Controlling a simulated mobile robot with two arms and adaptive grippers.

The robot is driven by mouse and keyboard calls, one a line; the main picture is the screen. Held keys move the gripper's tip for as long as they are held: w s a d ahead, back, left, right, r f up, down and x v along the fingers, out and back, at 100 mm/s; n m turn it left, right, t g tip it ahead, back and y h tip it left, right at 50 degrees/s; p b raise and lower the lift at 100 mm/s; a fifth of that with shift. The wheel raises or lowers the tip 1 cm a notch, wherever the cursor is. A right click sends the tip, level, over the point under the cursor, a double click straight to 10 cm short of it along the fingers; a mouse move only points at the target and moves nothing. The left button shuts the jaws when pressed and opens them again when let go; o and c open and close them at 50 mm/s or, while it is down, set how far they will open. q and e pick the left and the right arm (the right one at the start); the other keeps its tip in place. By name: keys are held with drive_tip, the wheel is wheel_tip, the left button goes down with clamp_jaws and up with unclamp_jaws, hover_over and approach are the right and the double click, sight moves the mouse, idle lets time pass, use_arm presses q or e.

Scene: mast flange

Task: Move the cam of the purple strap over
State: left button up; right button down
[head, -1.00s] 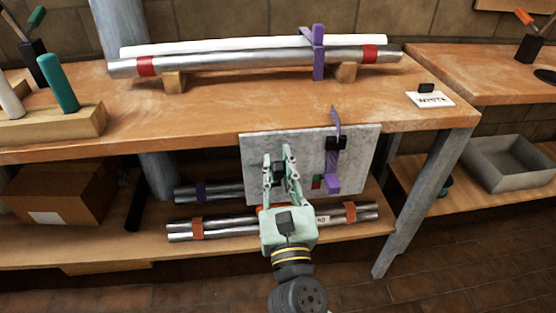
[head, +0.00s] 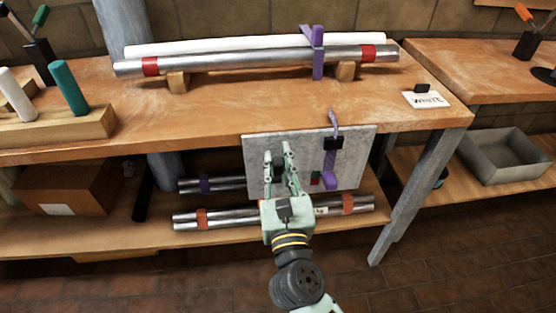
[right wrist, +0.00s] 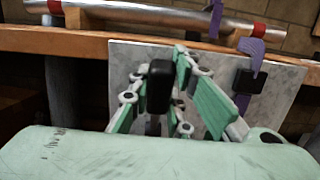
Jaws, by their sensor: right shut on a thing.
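A purple strap (head: 318,62) is around the silver pipe and white pole on the bench, its upper end standing above them. A second purple strap (head: 330,165) with a black cam buckle (head: 333,143) is on the grey panel (head: 262,183) at the bench front. The buckle also shows in the right wrist view (right wrist: 249,82). My right gripper (head: 279,150) is in front of the panel's left half, left of that buckle and apart from it. It is shut on a black block (right wrist: 160,87); whether the block is fixed to the panel is unclear. My left gripper is out of view.
The silver pipe (head: 230,62) rests on wooden blocks. More pipes (head: 265,213) lie on the lower shelf behind and below the panel. A tool block (head: 60,128), a WHITE sign (head: 426,99) and a grey bin (head: 505,160) stand nearby. The bench's middle is clear.

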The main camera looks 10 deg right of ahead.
idle(0.4)
drive_tip(key=c, duration=1.6)
unclamp_jaws()
drive_tip(key=s, duration=0.4)
drive_tip(key=s+f, duration=0.1)
drive_tip(key=s, duration=0.3)
drive_tip(key=s+f, duration=0.1)
drive_tip(key=s, duration=0.2)
drive_tip(key=shift+s, duration=0.4)
drive_tip(key=shift+c, duration=0.6)
